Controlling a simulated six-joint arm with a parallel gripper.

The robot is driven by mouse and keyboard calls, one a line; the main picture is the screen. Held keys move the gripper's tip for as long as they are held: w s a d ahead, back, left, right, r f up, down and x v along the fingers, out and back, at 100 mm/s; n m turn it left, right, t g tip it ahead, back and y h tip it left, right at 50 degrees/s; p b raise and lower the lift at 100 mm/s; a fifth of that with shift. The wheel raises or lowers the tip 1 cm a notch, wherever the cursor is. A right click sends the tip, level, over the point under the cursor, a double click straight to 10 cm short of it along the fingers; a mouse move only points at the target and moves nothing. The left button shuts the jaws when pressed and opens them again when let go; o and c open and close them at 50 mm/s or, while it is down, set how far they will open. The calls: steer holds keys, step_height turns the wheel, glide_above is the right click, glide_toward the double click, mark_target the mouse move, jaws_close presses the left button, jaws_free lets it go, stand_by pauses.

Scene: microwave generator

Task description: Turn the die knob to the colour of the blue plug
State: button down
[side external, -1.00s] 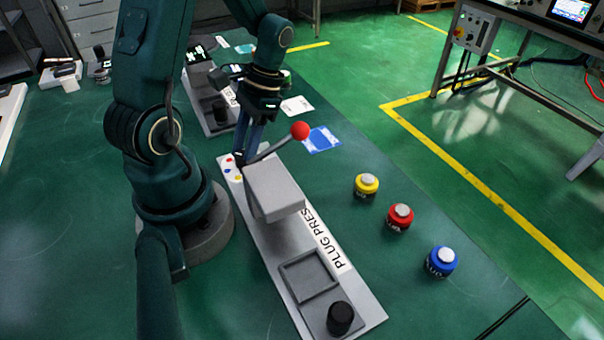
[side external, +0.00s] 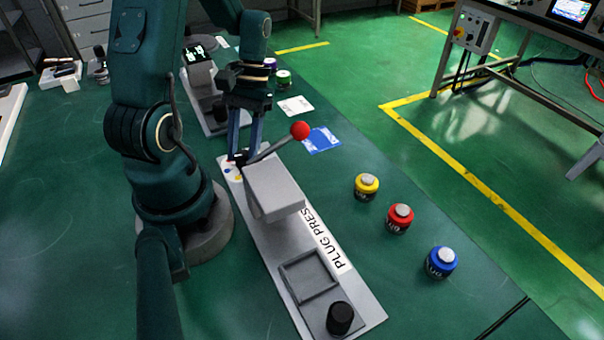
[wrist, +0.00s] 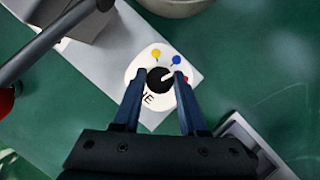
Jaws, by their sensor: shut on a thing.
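The die knob (wrist: 159,80) is a small black round knob on a white dial plate (wrist: 136,69) marked with coloured dots. The yellow dot (wrist: 155,53) is at the top and the blue dot (wrist: 176,60) at upper right. A red dot at the right is partly hidden by my finger. The knob's pale pointer aims up and right, seemingly between blue and red. My gripper (wrist: 160,77) is shut on the knob, one finger each side. The blue plug (side external: 441,262) stands upright at right.
The plug press (side external: 275,190) has a grey block and a red-balled lever (side external: 300,131) close beside my fingers. A yellow plug (side external: 366,186) and a red plug (side external: 400,218) stand on the green table. Another device (side external: 203,78) is behind my gripper.

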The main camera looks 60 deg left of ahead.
steer(key=shift+a+n+t+h, duration=0.1)
steer(key=shift+n+t+h, duration=0.35)
steer(key=shift+n, duration=1.15)
steer(key=shift+c, duration=2.2)
jaws_free()
steer(key=shift+v, duration=2.6)
